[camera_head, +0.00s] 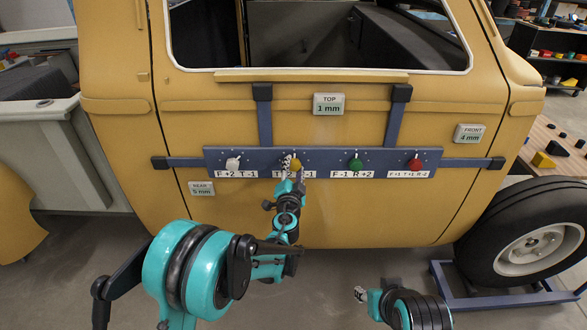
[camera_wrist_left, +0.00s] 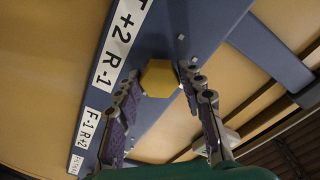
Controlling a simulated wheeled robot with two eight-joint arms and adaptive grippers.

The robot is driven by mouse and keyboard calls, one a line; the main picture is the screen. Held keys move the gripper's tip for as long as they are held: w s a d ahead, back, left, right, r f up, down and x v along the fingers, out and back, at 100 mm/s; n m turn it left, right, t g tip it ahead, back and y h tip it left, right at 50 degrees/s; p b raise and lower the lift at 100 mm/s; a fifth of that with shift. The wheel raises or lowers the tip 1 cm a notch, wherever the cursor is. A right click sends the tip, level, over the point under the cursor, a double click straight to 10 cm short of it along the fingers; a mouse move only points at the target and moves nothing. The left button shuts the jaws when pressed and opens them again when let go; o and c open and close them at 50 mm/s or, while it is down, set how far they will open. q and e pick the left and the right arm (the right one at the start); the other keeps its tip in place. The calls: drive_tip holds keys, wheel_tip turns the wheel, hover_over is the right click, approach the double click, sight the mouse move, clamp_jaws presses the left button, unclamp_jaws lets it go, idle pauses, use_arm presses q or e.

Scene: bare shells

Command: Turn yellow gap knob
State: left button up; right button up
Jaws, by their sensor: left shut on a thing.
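The yellow knob (camera_head: 296,166) sits on a blue-grey bar across the yellow car door, second from the left. My left gripper (camera_head: 291,164) is at this knob in the head view and partly hides it and its label. In the left wrist view the knob (camera_wrist_left: 159,78) shows as a yellow hexagon between the two fingers of my left gripper (camera_wrist_left: 158,88), which is shut on it. The label beside it reads T+2 R-1. My right gripper (camera_head: 361,294) is low at the bottom, away from the bar; its fingers are too small to read.
A white knob (camera_head: 233,163), a green knob (camera_head: 356,165) and a red knob (camera_head: 415,165) share the bar (camera_head: 325,160). Gap displays read TOP 1 mm (camera_head: 329,104), FRONT 4 mm (camera_head: 469,133) and REAR 5 mm (camera_head: 201,188). A wheel (camera_head: 530,244) stands at the right.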

use_arm(q)
drive_tip(key=m, duration=0.4)
drive_tip(key=shift+m+g, duration=0.3)
drive_tip(key=shift+m, duration=1.7)
drive_tip(key=o, duration=1.1)
drive_tip(key=s, duration=1.2)
drive_tip(key=shift+a+r+p, duration=0.3)
drive_tip(key=shift+r, duration=0.05)
